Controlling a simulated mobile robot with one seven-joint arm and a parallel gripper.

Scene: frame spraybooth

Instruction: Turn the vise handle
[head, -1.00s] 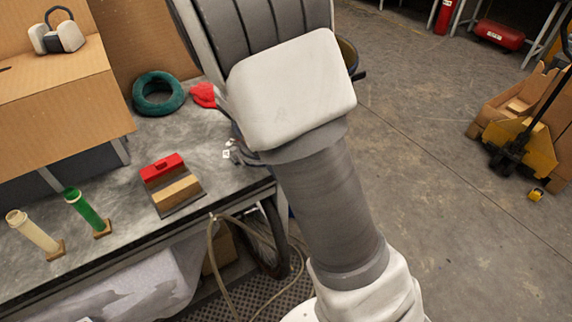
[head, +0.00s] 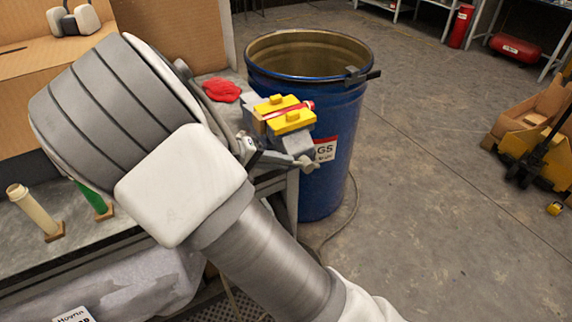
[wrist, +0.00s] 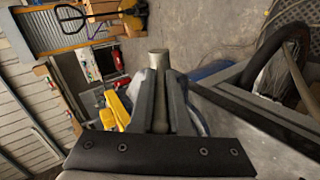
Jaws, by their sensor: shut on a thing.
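The vise (head: 292,140) stands at the right end of the bench in the head view, with yellow jaw pads. A red piece (head: 290,110) lies between the pads. The yellow pads also show at the left of my fingers in the wrist view (wrist: 117,110). My gripper (wrist: 161,85) is shut on the vise handle (wrist: 158,60), a grey round bar. Its thicker end sticks out past my fingertips. In the head view my arm hides much of the gripper, and the grip itself is hard to make out.
A blue barrel (head: 340,170) stands just behind and right of the vise. A red cloth (head: 221,90) lies on the bench (head: 140,250) beside it. A cream tube (head: 33,208) and a green tube (head: 96,202) stand at left.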

